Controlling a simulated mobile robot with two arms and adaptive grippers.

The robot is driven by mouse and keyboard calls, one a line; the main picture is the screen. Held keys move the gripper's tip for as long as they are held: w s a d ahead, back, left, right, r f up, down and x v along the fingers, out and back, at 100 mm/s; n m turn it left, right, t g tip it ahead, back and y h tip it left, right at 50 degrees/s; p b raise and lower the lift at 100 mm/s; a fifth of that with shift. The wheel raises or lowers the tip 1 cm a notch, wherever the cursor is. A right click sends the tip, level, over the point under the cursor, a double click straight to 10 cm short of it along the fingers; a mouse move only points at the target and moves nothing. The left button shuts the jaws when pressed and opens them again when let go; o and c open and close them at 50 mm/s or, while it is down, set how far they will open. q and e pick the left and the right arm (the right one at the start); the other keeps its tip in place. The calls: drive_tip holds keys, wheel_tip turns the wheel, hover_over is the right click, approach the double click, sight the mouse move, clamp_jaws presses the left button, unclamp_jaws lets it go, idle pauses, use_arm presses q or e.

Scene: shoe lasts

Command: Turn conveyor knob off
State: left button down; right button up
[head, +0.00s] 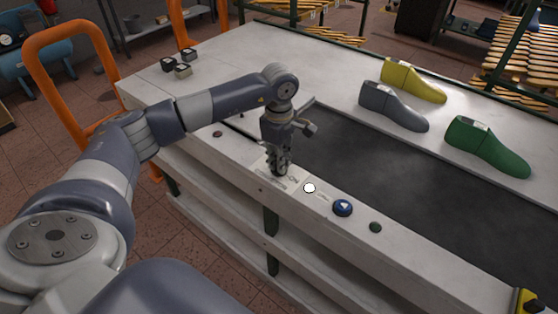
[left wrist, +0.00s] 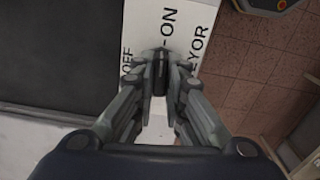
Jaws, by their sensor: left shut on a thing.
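My left gripper (head: 281,170) points down at the control strip along the conveyor's near edge. In the left wrist view its fingers (left wrist: 160,72) are closed around a small dark knob (left wrist: 159,68). Printed words surround the knob: ON above it, OFF to its left, and part of CONVEYOR to its right. The knob looks roughly lined up with the dash beside ON. In the head view the gripper hides the knob, and the white label plate (head: 268,181) shows around the fingertips. My right gripper is not in view.
Along the same strip are a white round button (head: 309,188), a blue button (head: 343,207) and a dark green button (head: 376,227). The dark belt (head: 420,185) lies behind. Yellow (head: 413,80), grey (head: 393,105) and green (head: 487,146) shoe lasts stand on the far ledge.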

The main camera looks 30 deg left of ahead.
use_arm(q)
drive_tip(key=n+b, duration=0.1)
drive_tip(key=n, duration=0.3)
drive_tip(key=shift+b, duration=0.4)
drive_tip(key=n+b, duration=0.1)
drive_tip(key=n, duration=0.4)
drive_tip(key=shift+n, duration=0.3)
drive_tip(key=n+b, duration=0.1)
drive_tip(key=n, duration=0.3)
drive_tip(key=shift+n, duration=1.4)
drive_tip(key=shift+r+n, duration=0.1)
drive_tip(key=shift+n, duration=0.2)
drive_tip(key=c, duration=1.6)
unclamp_jaws()
drive_tip(key=shift+c, duration=0.2)
